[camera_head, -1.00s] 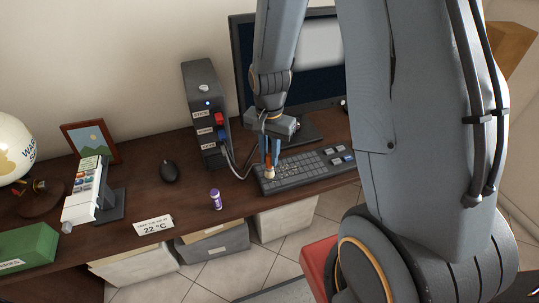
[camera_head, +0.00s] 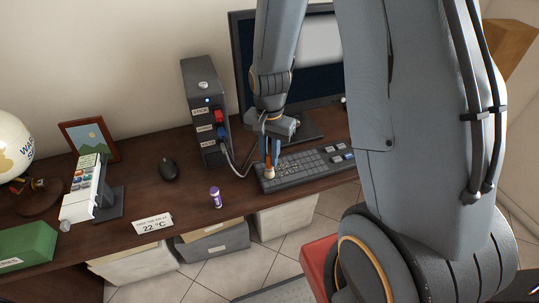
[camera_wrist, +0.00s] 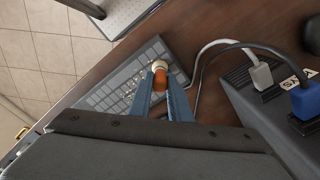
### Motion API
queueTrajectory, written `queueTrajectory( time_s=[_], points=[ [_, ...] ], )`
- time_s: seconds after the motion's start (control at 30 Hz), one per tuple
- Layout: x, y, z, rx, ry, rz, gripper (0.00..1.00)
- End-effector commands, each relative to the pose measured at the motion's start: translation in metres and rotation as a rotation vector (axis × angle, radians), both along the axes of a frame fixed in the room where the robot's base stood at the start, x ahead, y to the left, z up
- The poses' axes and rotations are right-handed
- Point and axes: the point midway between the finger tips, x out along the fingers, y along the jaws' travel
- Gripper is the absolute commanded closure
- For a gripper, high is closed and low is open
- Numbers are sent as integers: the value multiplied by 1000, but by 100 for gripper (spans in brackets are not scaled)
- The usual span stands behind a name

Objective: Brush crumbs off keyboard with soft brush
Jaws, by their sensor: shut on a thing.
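The dark keyboard (camera_head: 315,165) lies on the desk in front of the monitor. It also shows in the wrist view (camera_wrist: 112,86), with small pale specks, the crumbs (camera_wrist: 130,86), on its keys near the brush. My gripper (camera_head: 271,158) points down over the keyboard's left end. Its two blue fingers, seen in the wrist view (camera_wrist: 160,82), are shut on the soft brush (camera_wrist: 160,76), which has an orange-brown handle. The brush's pale head (camera_head: 268,175) is at the left end of the keys. I cannot tell whether the bristles touch them.
A black computer tower (camera_head: 206,110) with cables stands left of my gripper, and the monitor (camera_head: 330,85) is behind. A mouse (camera_head: 169,170), a purple-and-white tube (camera_head: 215,197) and a temperature card (camera_head: 153,224) stand on the desk. Bare desk lies between them and the keyboard.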

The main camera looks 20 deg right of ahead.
Motion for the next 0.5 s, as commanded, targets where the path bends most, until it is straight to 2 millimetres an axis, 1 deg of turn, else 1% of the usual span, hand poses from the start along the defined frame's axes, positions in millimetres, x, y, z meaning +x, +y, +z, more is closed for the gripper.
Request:
queueTrajectory(
  time_s=[0.17, 0.4, 0.5],
  points=[
    [0, -5, 1, 0, 0, -1, 100],
    [0, -21, 2, 0, 0, -1, 100],
    [0, -23, 2, 0, 0, -1, 100]
  ],
)
